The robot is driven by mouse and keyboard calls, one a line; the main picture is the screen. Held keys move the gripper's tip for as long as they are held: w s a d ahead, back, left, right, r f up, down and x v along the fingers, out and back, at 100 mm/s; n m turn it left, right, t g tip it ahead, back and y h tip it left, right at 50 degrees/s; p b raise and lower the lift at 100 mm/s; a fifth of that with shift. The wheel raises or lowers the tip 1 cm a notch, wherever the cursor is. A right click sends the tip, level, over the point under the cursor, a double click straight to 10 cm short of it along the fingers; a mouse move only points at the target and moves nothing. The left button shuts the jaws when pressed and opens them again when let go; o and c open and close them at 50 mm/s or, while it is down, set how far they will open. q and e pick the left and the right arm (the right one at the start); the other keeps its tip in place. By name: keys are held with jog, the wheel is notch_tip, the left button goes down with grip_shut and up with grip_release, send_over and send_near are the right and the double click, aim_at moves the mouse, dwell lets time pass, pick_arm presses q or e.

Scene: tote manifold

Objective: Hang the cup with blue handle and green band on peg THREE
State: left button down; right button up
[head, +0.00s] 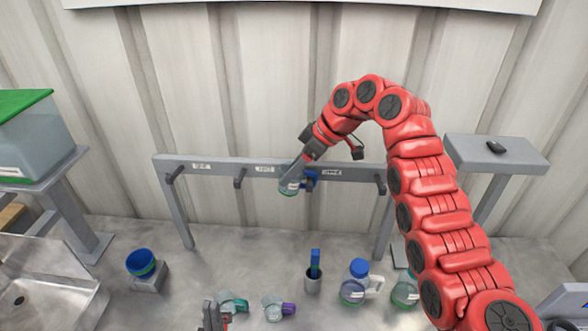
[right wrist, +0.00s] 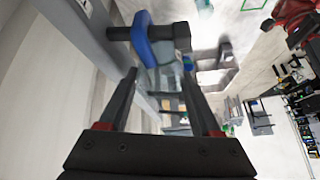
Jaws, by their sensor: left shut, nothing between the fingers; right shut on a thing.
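The cup with the blue handle (head: 289,187) is clear with a green band and hangs in my right gripper (head: 304,163), which is shut on it. The blue handle (head: 311,180) is at the third peg from the left on the grey rail (head: 215,161). In the right wrist view the dark peg (right wrist: 118,33) appears to pass through the blue handle (right wrist: 150,50), with the peg's end showing beyond it. Small labels sit on the rail, too blurred to read surely. My left gripper (head: 211,314) is shut and empty, low over the counter.
Other pegs (head: 240,178) on the rail are bare. Cups with teal (head: 235,303) and purple (head: 288,309) handles, a dark holder (head: 313,282) and a blue-lidded jug (head: 354,287) stand on the counter. A blue bowl (head: 140,262) sits on a block at left.

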jog(key=o, duration=1.4)
jog(key=shift+d, duration=0.15)
jog(key=shift+s+r, duration=0.1)
jog(key=shift+r, duration=0.1)
jog(key=shift+w+d+r, duration=0.2)
jog(key=shift+d+r, duration=0.05)
jog(key=shift+r, duration=0.25)
jog(key=shift+p+v, duration=0.8)
jog(key=shift+v, duration=0.65)
jog(key=shift+p+v, duration=0.35)
jog(key=shift+v, duration=0.75)
jog(key=shift+p+v, duration=0.3)
jog(key=shift+v, duration=0.9)
